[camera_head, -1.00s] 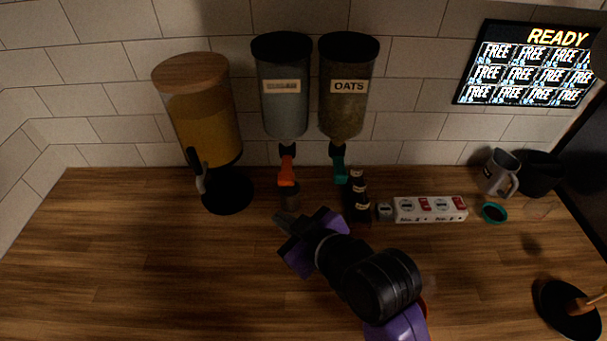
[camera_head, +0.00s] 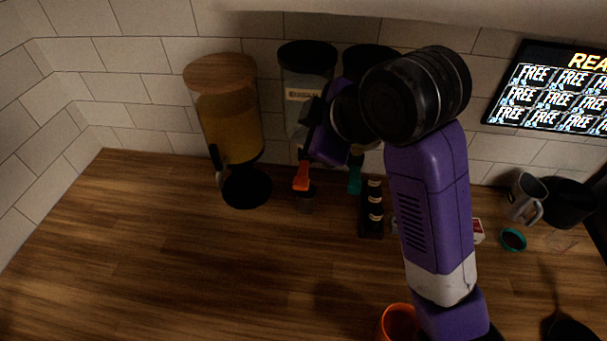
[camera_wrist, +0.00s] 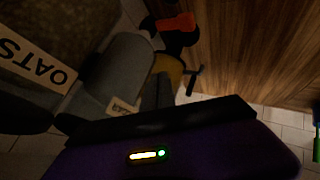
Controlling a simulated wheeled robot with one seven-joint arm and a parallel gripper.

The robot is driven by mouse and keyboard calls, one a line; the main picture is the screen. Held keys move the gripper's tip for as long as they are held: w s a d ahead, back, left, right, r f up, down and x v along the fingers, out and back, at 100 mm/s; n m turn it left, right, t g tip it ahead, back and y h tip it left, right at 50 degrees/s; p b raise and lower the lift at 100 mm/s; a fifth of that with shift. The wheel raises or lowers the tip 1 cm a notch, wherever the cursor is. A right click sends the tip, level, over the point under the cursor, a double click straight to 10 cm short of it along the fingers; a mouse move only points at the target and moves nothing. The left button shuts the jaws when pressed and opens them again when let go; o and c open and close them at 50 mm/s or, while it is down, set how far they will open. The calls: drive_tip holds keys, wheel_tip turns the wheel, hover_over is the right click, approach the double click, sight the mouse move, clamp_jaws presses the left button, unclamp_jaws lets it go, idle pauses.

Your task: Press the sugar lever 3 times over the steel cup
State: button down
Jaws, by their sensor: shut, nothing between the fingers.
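The sugar dispenser (camera_head: 303,95) is the left of two wall hoppers, a clear body with a black lid. Its orange lever (camera_head: 302,178) hangs below it and shows at the top of the wrist view (camera_wrist: 178,22). The dark steel cup (camera_head: 306,203) stands on the counter just under the lever, partly hidden by it. My gripper (camera_head: 311,108) is shut and empty, raised in front of the hopper and above the lever. Whether its fingers touch the hopper, I cannot tell.
The oats hopper is mostly behind my arm, with its teal lever (camera_head: 355,180) showing. A juice dispenser (camera_head: 230,120) stands to the left. A black rack of small bottles (camera_head: 372,210) is right of the cup. An orange cup (camera_head: 398,322) is at the front. The left counter is clear.

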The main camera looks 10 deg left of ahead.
idle(0.4)
drive_tip(key=b, duration=0.5)
approach(301, 180)
drive_tip(key=shift+w+a+f, duration=0.4)
drive_tip(key=shift+w+a, duration=0.25)
drive_tip(key=shift+w, duration=0.1)
drive_tip(key=shift+w+a+f, duration=0.45)
drive_tip(key=shift+w+a, duration=0.2)
drive_tip(key=shift+w, duration=0.05)
drive_tip(key=shift+w+a+f, duration=0.4)
drive_tip(key=shift+w+a, duration=0.25)
drive_tip(key=shift+w, duration=0.1)
drive_tip(key=shift+f, duration=0.15)
drive_tip(key=shift+f, duration=0.25)
drive_tip(key=shift+f+b, duration=0.75)
drive_tip(key=shift+f, duration=0.55)
idle(1.1)
drive_tip(key=shift+r, duration=0.15)
drive_tip(key=shift+r+p, duration=1.6)
drive_tip(key=shift+p, duration=0.05)
